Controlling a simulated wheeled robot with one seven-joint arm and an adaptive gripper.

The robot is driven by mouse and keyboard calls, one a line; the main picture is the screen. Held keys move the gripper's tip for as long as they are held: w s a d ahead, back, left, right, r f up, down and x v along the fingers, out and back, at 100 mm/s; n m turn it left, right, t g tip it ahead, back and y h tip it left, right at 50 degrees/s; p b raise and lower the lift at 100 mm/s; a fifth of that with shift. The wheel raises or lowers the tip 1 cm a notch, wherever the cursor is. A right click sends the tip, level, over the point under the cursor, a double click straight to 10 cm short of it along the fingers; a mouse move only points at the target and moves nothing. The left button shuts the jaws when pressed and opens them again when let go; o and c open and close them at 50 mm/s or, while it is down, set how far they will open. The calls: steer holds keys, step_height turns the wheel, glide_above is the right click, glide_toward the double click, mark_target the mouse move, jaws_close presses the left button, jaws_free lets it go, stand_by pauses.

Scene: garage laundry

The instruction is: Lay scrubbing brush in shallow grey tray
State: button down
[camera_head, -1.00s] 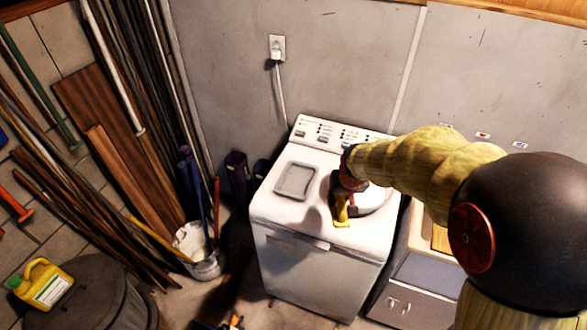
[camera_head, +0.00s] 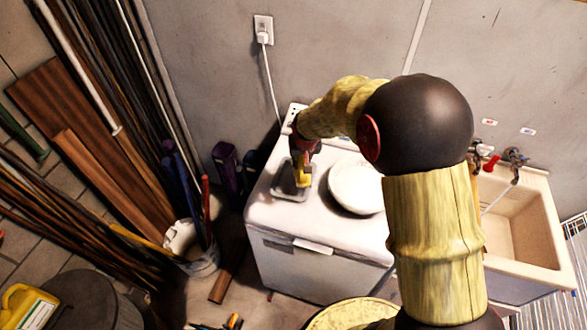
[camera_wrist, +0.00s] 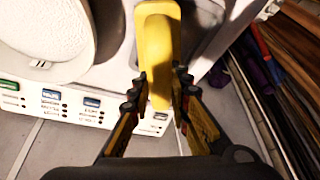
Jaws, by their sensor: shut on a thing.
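The yellow scrubbing brush (camera_wrist: 157,45) is between the fingers of my gripper (camera_wrist: 160,88) in the wrist view, with its long body reaching past the fingertips. In the head view my gripper (camera_head: 303,158) points down over the shallow grey tray (camera_head: 279,193), and the yellow brush (camera_head: 304,180) shows below it. The tray lies on top of the white washing machine, left of a round white plate. In the wrist view part of the grey tray (camera_wrist: 207,22) shows beside and behind the brush. I cannot tell whether the brush touches the tray.
The white plate (camera_head: 356,188) lies on the washer (camera_head: 318,226), close right of the tray. A sink (camera_head: 525,225) with taps stands further right. A bucket (camera_head: 191,250) with sticks, purple containers (camera_head: 226,162) and leaning boards are left of the washer. The wall is close behind.

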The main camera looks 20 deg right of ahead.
steer(key=w+f, duration=0.1)
steer(key=w+a+f, duration=0.1)
steer(key=f, duration=0.1)
steer(key=w+f, duration=0.1)
steer(key=shift+a+f, duration=0.15)
steer(key=shift+a, duration=0.2)
steer(key=shift+a+f, duration=0.1)
steer(key=shift+f, duration=1.55)
steer(key=shift+f+b, duration=0.2)
steer(key=shift+b, duration=0.15)
steer(key=c, duration=1.7)
jaws_free()
steer(key=shift+o, duration=0.2)
steer(key=shift+r, duration=0.2)
